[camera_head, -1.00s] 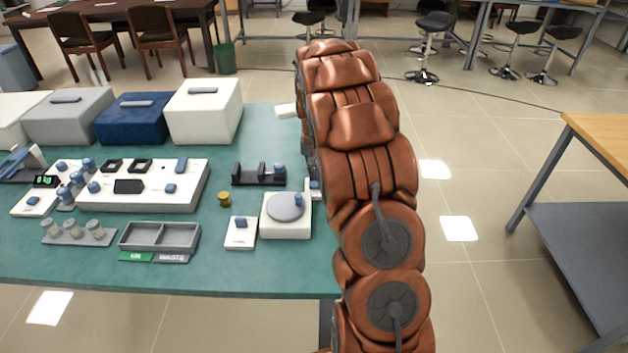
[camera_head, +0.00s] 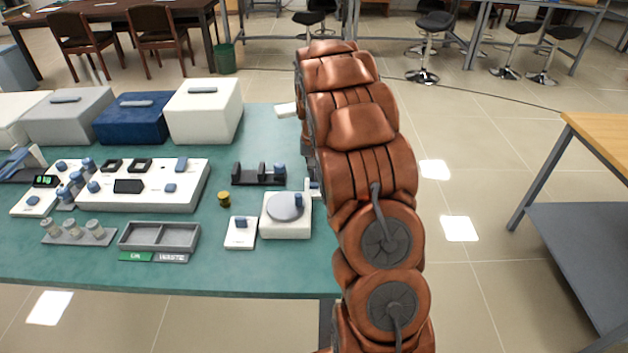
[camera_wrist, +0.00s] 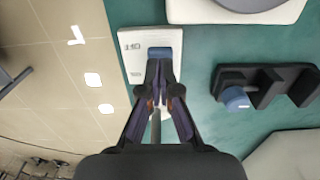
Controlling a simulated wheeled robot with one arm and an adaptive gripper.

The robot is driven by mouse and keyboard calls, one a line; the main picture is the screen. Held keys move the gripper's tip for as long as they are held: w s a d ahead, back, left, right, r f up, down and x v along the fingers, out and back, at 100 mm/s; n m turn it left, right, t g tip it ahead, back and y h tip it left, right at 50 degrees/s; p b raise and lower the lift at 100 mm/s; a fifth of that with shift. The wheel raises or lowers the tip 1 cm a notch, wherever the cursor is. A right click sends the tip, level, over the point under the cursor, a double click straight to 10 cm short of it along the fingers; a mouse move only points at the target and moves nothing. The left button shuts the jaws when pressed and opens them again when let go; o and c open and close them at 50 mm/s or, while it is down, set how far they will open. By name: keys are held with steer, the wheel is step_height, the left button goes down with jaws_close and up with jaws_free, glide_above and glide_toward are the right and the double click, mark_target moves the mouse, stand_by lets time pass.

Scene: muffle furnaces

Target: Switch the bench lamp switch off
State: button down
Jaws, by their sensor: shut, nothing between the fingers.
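The bench lamp switch appears to be the white plate (camera_wrist: 133,48) with a blue rocker (camera_wrist: 160,52) in the wrist view. Small printed lettering on its left side is hard to read. In the head view a sliver of the switch (camera_head: 313,188) shows beside my arm, at the bench's right side. My gripper (camera_wrist: 160,75) is shut and empty, its fingertips right at the blue rocker's lower edge in the wrist view. I cannot tell whether they touch it. The fingers hide the plate's lower middle. My arm hides the gripper in the head view.
A white device with a round grey plate (camera_head: 286,208) stands close to the switch. A dark holder (camera_head: 258,175) with a blue knob lies behind it. Another small white switch box (camera_head: 241,232) sits to the left. The green bench (camera_head: 270,270) ends just right of the switch; floor lies beyond.

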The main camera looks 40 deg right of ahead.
mark_target(314, 184)
steer(key=shift+f+b, duration=0.4)
steer(key=shift+f, duration=0.7)
stand_by(0.7)
steer(key=shift+r, duration=0.1)
steer(key=shift+r+p, duration=0.4)
steer(key=shift+r, duration=3.05)
